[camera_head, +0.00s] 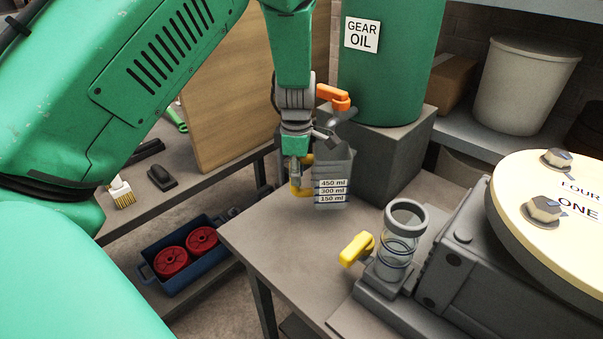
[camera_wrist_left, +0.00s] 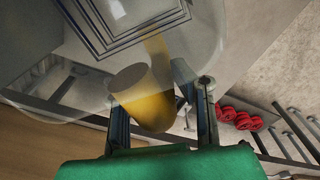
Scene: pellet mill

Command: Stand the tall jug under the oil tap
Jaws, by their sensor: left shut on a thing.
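The tall jug (camera_head: 333,170) is grey and see-through, with 450, 300 and 150 ml marks and a yellow handle (camera_head: 299,191). It is upright at the bench top, in front of the grey block; I cannot tell whether its base touches. My left gripper (camera_head: 297,165) is shut on the handle at the jug's left side. In the left wrist view the yellow handle (camera_wrist_left: 150,108) lies between the fingers. The oil tap (camera_head: 341,113), with an orange lever (camera_head: 334,96), shows just above the jug's top; its outlet is partly hidden. My right gripper is not in view.
The green gear oil drum (camera_head: 390,70) stands on a grey block (camera_head: 385,155). A glass sight cylinder (camera_head: 397,245) with a yellow lever (camera_head: 357,249) stands at the bench's front right, beside a machine with a cream disc (camera_head: 515,200). The bench (camera_head: 285,245) is clear in front of the jug.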

